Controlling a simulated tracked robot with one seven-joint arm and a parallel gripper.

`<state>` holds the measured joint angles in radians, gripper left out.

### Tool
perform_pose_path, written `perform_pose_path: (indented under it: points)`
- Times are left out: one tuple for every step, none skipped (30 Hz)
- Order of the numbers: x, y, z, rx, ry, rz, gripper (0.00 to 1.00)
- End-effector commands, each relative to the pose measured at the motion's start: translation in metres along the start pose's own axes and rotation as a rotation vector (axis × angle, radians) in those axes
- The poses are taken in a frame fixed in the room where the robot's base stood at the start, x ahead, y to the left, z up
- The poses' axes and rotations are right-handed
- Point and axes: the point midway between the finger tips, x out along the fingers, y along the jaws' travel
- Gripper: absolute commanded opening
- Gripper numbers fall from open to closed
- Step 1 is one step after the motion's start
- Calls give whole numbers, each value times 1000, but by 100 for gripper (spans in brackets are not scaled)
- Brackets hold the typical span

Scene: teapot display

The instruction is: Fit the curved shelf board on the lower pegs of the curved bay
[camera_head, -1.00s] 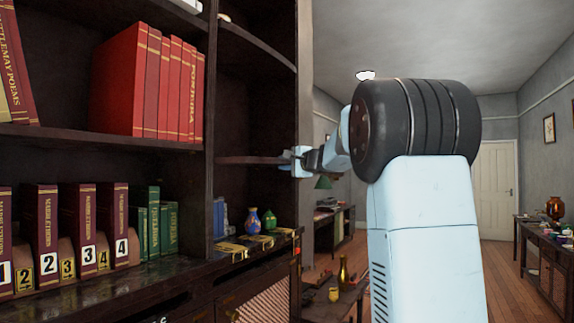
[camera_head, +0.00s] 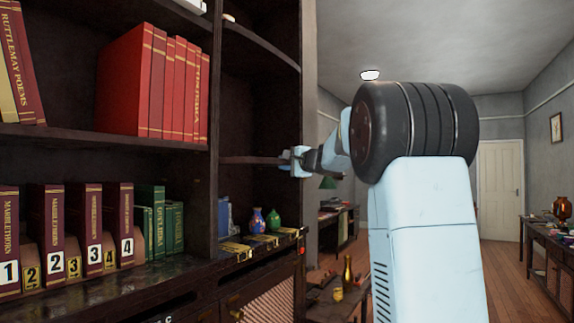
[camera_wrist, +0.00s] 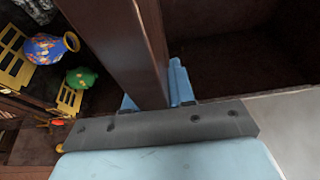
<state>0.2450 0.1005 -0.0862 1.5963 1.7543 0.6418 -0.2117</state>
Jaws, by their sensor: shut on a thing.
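The curved shelf board (camera_head: 250,160) shows in the head view as a thin dark strip, roughly level, across the curved bay at the right end of the bookcase. My gripper (camera_head: 292,160) is shut on its right-hand end, at the bay's open side. In the wrist view the dark brown board (camera_wrist: 120,35) runs up from between the light blue jaws of my gripper (camera_wrist: 157,95). The lower pegs are not visible, so I cannot tell whether the board rests on them.
Below the board, a blue vase (camera_head: 256,220) and a green vase (camera_head: 273,219) stand on the bay's bottom ledge, near brass-coloured pieces (camera_head: 236,250). A fixed curved shelf (camera_head: 258,45) is above. Books fill the shelves at left. Open room lies to the right.

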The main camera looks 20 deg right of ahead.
Motion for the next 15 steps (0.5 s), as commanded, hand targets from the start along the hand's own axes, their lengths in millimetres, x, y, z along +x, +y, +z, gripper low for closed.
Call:
perform_pose_path:
  points:
    - [0, -2, 1, 0, -1, -4, 0]
    - [1, -2, 1, 0, -1, -4, 0]
    - [2, -2, 1, 0, -1, -4, 0]
    - [2, -2, 2, 0, -1, -4, 0]
    - [3, -2, 2, 0, -1, -4, 0]
    - [3, -2, 2, 0, 0, -4, 0]
    - [4, -2, 2, 0, -1, -4, 0]
    - [4, -2, 2, 0, 0, -4, 0]
    - [5, -2, 3, 0, 0, -4, 0]
    - [5, -2, 3, 0, 0, -4, 0]
    - [6, -2, 3, 0, 0, -4, 0]
    - [6, -2, 3, 0, 0, -4, 0]
    - [7, -2, 3, 0, 0, -4, 0]
    - [8, -2, 3, 0, 0, -4, 0]
    - [8, -2, 4, 0, 0, -4, 0]
